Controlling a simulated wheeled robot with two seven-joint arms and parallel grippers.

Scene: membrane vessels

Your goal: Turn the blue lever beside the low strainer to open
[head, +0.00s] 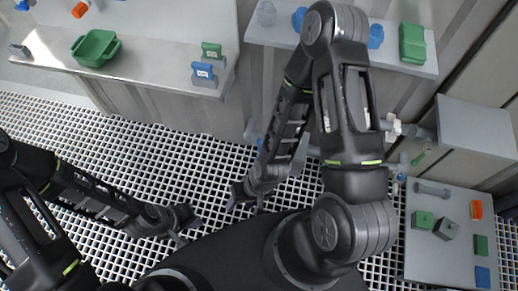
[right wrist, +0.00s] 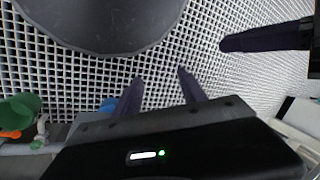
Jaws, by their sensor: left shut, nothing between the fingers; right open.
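A small blue piece (head: 260,142) shows beside pale pipework (head: 251,130) at the shelf's wall foot, mostly behind my right arm; I cannot tell whether it is the lever. Another small blue piece (head: 402,177) shows right of my arm, below a green lever (head: 422,155). No strainer can be made out for certain. My right gripper (head: 245,203) is open and empty above the floor grating; its fingers (right wrist: 160,80) point at the grating in the right wrist view, with a blue patch (right wrist: 107,105) partly hidden beside the left finger. My left gripper (head: 189,231) is shut and empty, left of it.
A shelf at upper left holds a green tray (head: 95,48) and blue and green blocks (head: 204,72). A grey table (head: 425,262) at right carries several small blocks. In the right wrist view a green rounded part (right wrist: 20,108) stands at left. White floor grating (head: 130,135) lies clear at left.

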